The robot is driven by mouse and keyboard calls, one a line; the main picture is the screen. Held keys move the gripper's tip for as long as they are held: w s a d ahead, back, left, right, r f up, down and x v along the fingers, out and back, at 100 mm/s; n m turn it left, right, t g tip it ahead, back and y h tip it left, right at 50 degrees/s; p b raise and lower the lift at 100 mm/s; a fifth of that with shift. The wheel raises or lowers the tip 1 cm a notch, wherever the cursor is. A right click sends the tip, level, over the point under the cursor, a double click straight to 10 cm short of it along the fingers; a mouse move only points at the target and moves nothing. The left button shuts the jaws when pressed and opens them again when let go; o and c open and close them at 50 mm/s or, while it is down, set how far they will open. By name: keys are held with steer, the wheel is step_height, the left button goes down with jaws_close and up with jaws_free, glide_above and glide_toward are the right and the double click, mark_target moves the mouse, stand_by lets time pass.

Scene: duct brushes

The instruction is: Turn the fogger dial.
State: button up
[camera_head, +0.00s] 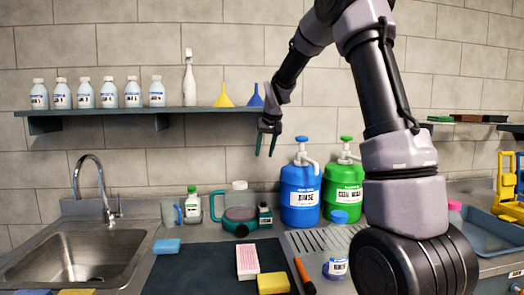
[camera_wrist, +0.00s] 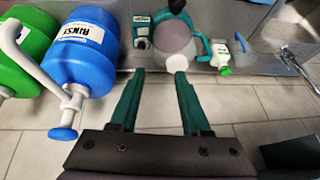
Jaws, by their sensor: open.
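The fogger (camera_head: 239,214) is a teal machine with a translucent tank, standing at the back of the counter left of the blue jug. It also shows at the top of the wrist view (camera_wrist: 186,43), beyond my fingertips. A dark round knob (camera_head: 242,230) shows low on its front; I cannot tell for sure that this is the dial. A small teal box with a white label (camera_head: 265,214) is at its right side. My gripper (camera_head: 265,150) hangs by the shelf's right end, well above the fogger. Its teal fingers (camera_wrist: 160,73) are apart with nothing between them.
A blue RINSE jug (camera_head: 299,199) and a green jug (camera_head: 343,187) stand right of the fogger. A small bottle (camera_head: 193,208) is at its left. A shelf (camera_head: 140,110) with bottles and funnels runs above.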

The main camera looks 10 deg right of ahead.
steer(key=shift+s+r, duration=0.25)
steer(key=shift+s, duration=0.05)
steer(key=n, duration=0.1)
glide_toward(264, 203)
steer(key=shift+g+h, duration=0.3)
steer(key=x, duration=0.4)
steer(key=w+x, duration=0.1)
steer(key=x, duration=0.3)
steer(key=shift+w+a+f, duration=0.1)
steer(key=shift+w+a, duration=0.1)
steer(key=shift+a, duration=0.05)
jaws_close()
